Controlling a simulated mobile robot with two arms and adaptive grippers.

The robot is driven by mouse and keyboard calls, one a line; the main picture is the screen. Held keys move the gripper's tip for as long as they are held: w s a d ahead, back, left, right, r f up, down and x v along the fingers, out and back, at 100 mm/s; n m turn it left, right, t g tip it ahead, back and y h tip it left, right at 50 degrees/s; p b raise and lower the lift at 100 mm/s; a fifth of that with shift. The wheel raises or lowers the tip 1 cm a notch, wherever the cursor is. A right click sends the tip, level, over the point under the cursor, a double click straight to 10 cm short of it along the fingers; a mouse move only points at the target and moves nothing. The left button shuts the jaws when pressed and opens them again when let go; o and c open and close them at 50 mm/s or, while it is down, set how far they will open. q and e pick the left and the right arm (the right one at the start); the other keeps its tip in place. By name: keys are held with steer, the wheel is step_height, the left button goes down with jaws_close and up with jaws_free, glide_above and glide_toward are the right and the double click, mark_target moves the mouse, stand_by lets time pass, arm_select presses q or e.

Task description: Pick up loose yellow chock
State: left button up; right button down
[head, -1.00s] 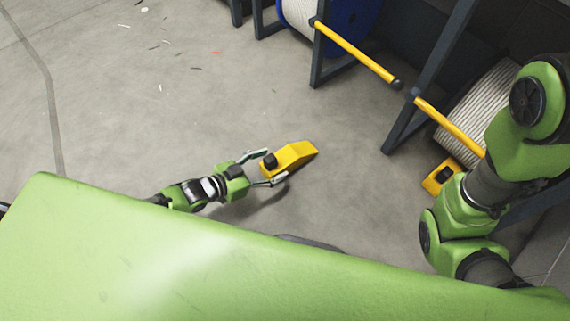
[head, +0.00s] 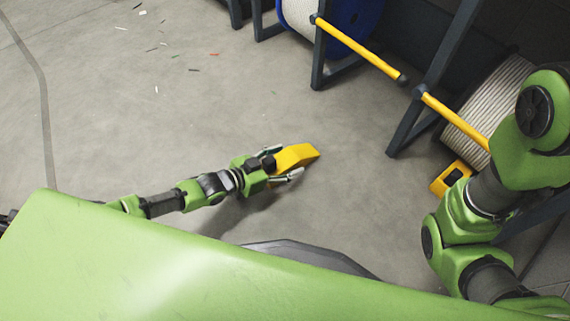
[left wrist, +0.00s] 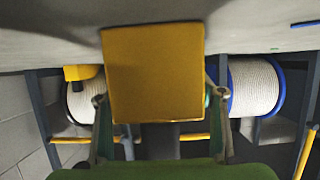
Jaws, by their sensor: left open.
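The loose yellow chock (head: 297,155) is a wedge with a black knob, lying on the grey floor in the middle of the head view. My left gripper (head: 281,167) is open, with its fingers on either side of the chock's near end. In the left wrist view, the chock (left wrist: 153,75) fills the middle as a flat yellow face, and the open fingers (left wrist: 160,113) show to its left and right. I cannot tell whether they touch it. My right arm is at the right of the head view, but its gripper is not in view.
A second yellow chock (head: 451,178) sits by a white cable reel (head: 489,108) at the right. A blue-rimmed reel (head: 338,22) stands in a dark frame at the top. Yellow bars (head: 358,48) run along the frames. Small scraps (head: 194,70) lie on open floor at left.

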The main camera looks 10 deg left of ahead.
arm_select(q)
steer(key=c, duration=1.5)
steer(key=shift+r, duration=0.1)
steer(key=shift+r, duration=0.1)
